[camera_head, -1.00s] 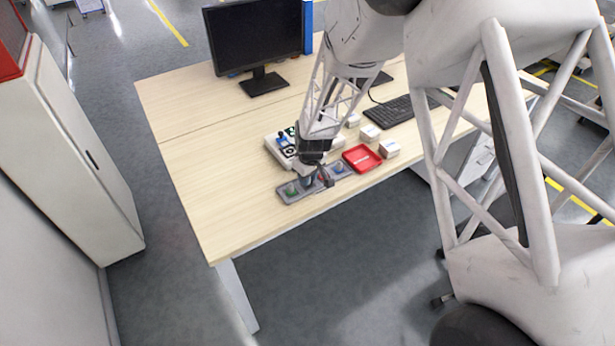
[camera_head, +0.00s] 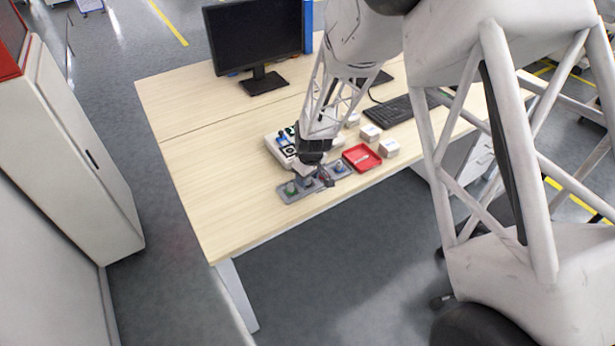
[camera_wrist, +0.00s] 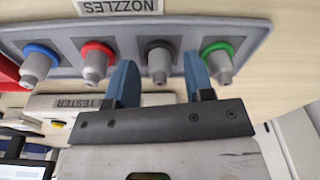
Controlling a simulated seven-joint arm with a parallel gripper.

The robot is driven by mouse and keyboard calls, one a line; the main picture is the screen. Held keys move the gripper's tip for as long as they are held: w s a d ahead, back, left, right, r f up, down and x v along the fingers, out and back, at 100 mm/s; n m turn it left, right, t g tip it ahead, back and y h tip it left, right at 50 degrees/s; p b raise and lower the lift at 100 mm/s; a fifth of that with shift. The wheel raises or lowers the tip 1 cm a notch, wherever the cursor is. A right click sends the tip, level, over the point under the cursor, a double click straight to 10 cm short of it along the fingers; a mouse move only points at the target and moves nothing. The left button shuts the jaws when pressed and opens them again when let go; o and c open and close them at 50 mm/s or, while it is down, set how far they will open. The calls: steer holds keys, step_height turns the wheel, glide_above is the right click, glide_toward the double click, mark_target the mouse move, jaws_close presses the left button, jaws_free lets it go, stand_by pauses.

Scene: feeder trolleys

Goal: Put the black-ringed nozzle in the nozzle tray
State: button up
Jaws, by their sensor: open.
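The black-ringed nozzle (camera_wrist: 159,62) stands in the grey nozzle tray (camera_wrist: 262,35), third from the left in the wrist view, between the red-ringed nozzle (camera_wrist: 96,60) and the green-ringed nozzle (camera_wrist: 218,60). A blue-ringed nozzle (camera_wrist: 38,62) stands at the left end. My gripper (camera_wrist: 158,70) is open, its blue fingers on either side of the black-ringed nozzle with gaps to it. In the head view my gripper (camera_head: 318,176) hovers by the nozzle tray (camera_head: 283,195) and partly hides it.
The tester box (camera_head: 272,143) stands behind the tray. A red tray (camera_head: 376,165) and white boxes (camera_head: 389,148) stand to its right. A keyboard (camera_head: 395,111) and monitor (camera_head: 255,38) are farther back. The table's left part is clear.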

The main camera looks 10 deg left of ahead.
mark_target(311, 185)
step_height(311, 185, up, 12)
steer(key=d, duration=0.1)
steer(key=shift+s, duration=0.4)
steer(key=shift+d, duration=0.1)
stand_by(0.7)
steer(key=shift+r, duration=0.1)
steer(key=s+d+r+m+t, duration=0.1)
steer(key=s+d+r+m, duration=0.2)
steer(key=s+d+r, duration=0.5)
steer(key=s+d+r+m, duration=0.2)
steer(key=s+d+r, duration=0.2)
steer(key=d+r, duration=0.7)
steer(key=s+d+r+m, duration=0.1)
steer(key=s+d+m, duration=0.2)
steer(key=s+d, duration=0.4)
steer(key=s+d+r+m+h, duration=0.1)
steer(key=s+d, duration=0.6)
steer(key=s, duration=0.7)
steer(key=shift+s+r+m+t, duration=0.2)
steer(key=shift+r+m+t, duration=0.2)
steer(key=shift+r+m, duration=0.6)
